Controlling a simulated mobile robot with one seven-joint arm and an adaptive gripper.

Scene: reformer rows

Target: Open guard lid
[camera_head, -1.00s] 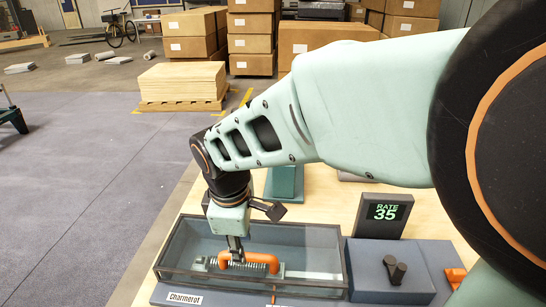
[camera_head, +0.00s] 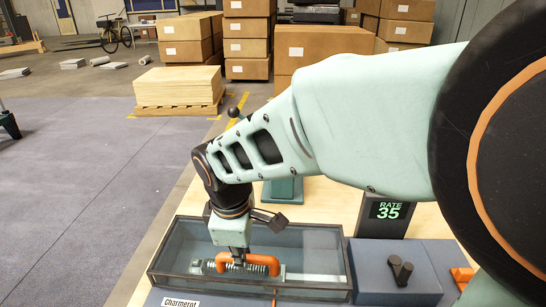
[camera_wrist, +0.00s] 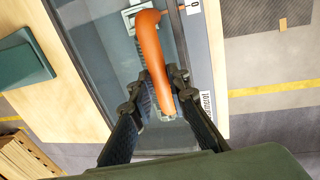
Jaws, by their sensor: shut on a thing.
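The guard lid (camera_head: 318,240) is a clear cover with dark edges over a long shallow case on the table. It looks closed. An orange bar handle (camera_head: 264,262) lies along its front part, and it also shows in the wrist view (camera_wrist: 152,50). My gripper (camera_head: 237,260) points down at the handle's left part. In the wrist view my gripper (camera_wrist: 163,76) has its two dark fingers on either side of the orange handle, shut on it. A spring and pale metal bar (camera_head: 310,277) show through the clear cover. The fingertips are partly hidden by the handle.
To the right stand a blue-grey box with a dark knob (camera_head: 400,270) and a display reading RATE 35 (camera_head: 385,210). A green block (camera_head: 284,190) stands behind the case. My arm spans the upper right. Open floor lies to the left.

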